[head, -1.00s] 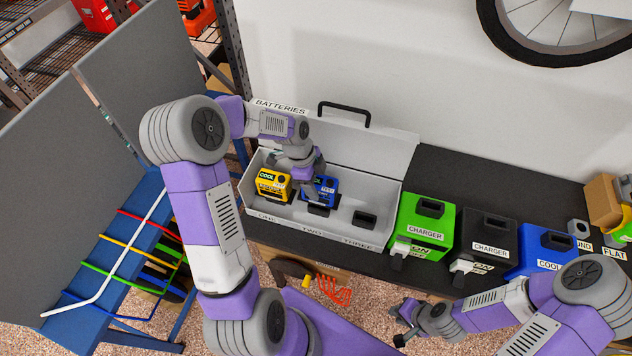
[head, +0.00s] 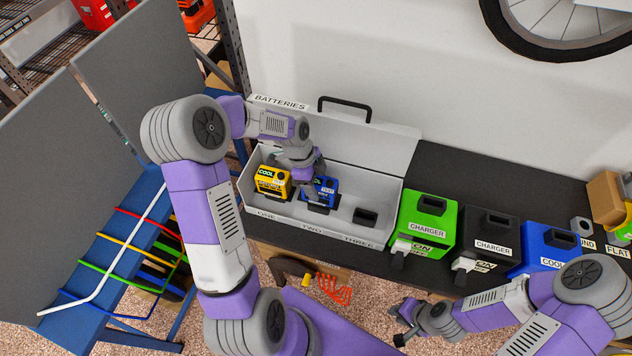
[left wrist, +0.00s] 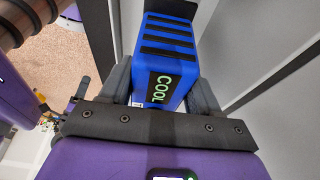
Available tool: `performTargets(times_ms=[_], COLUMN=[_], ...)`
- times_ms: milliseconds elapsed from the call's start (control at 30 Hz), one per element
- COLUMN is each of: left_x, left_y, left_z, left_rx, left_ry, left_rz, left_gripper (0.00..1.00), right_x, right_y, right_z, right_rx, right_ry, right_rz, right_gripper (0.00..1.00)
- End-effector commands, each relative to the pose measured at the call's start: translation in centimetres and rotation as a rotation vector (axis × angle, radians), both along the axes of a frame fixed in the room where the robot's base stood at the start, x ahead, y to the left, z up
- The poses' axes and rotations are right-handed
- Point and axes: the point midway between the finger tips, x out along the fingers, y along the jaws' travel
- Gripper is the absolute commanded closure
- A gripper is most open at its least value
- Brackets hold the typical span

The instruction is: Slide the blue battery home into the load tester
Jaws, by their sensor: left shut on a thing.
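The blue battery (head: 323,189) is in the open white case marked "BATTERIES", at the middle place marked "TWO". In the left wrist view the battery (left wrist: 168,50) has black stripes and a green "COOL" label. My left gripper (left wrist: 160,88) is shut on it, one finger on each side. In the head view my left wrist hides part of the battery, and I cannot tell whether it rests on its black seat. My right gripper (head: 405,321) is empty, looks open and hangs in front of the bench. I cannot make out a label reading load tester.
A yellow "COOL" battery (head: 272,182) stands left of the blue one in the case (head: 360,235); the seat at "THREE" (head: 365,215) is empty. To the right stand a green charger (head: 420,215), a black charger (head: 490,228) and a blue box (head: 530,238), partly behind my right arm.

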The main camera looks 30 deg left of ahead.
Motion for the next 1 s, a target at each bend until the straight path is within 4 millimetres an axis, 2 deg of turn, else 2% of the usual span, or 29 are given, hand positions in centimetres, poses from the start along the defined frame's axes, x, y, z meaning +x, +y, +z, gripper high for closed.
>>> performTargets(times_ms=[1000], left_x=[0.1], left_y=[0.0], left_z=[-2.5], left_rx=[0.0], left_ry=[-0.002], left_rz=[0.001], left_gripper=[0.93], right_x=[0.0], right_y=[0.0], right_z=[-2.0], right_rx=[0.0], right_ry=[0.0], right_rz=[0.0], right_gripper=[0.77])
